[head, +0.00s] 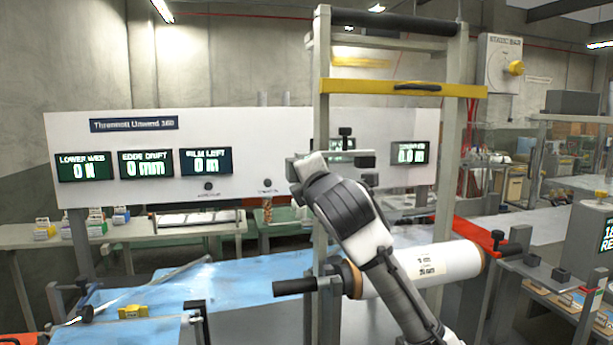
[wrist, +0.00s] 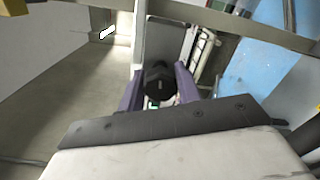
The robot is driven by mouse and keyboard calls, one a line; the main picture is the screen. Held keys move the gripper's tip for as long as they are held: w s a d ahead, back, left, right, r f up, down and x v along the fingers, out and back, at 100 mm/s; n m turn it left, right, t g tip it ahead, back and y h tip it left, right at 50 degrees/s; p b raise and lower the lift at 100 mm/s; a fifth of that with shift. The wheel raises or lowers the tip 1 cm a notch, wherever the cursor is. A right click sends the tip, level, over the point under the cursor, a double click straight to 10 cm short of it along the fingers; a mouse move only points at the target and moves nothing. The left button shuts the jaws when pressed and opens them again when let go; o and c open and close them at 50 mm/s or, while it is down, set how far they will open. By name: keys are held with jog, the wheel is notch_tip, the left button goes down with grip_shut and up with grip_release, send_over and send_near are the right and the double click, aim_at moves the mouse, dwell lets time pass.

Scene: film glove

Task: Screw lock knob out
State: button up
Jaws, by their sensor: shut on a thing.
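The lock knob (wrist: 158,76), black and round with several lobes, shows in the wrist view at the end of a grey bar. My gripper (wrist: 158,88) has one purple finger on each side of it and is shut on it. In the head view my arm rises from the lower right to the upright frame, and its hand is beside a small grey bracket (head: 368,158) with black parts. The fingertips and their hold on the knob cannot be made out there. How far the knob is screwed in cannot be seen.
A white film roll (head: 435,272) lies behind my forearm. A yellow crossbar (head: 404,88) spans the upright frame. A white panel with displays (head: 240,152) stands behind. Blue film (head: 250,280) covers the table at the left. Shelves (head: 590,125) stand at the right.

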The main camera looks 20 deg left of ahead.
jog(key=shift+r+n, duration=0.25)
jog(key=shift+n, duration=1.55)
jog(key=o, duration=1)
jog(key=shift+w+f, duration=0.1)
jog(key=shift+f, duration=0.05)
jog(key=shift+c, duration=0.2)
jog(key=b+v, duration=0.3)
jog(key=v, duration=1.1)
jog(key=shift+b, duration=0.4)
